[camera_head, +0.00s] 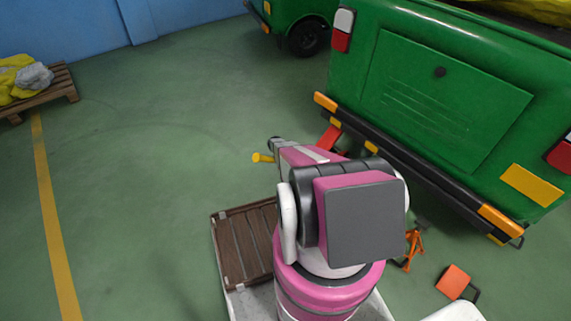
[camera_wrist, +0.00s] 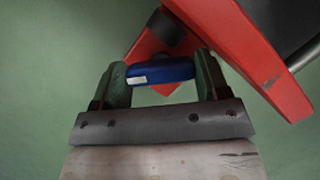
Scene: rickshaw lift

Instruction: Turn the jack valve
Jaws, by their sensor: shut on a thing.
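The red jack (camera_wrist: 250,50) fills the upper right of the wrist view. In the head view a red part of it (camera_head: 330,137) shows beside the green vehicle's rear bumper, partly hidden by my arm. In the wrist view my gripper (camera_wrist: 161,71) is shut on a short blue bar (camera_wrist: 178,72) with a white label. The bar lies crosswise between the fingers, close to the jack's red body. I cannot tell from this view how the bar joins the jack. In the head view my arm hides the gripper and the bar.
The green vehicle (camera_head: 440,85) stands at the right, its black bumper close to my arm. A small yellow piece (camera_head: 262,157) shows left of the arm. An orange stand (camera_head: 412,248) and an orange block (camera_head: 453,282) are at lower right.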

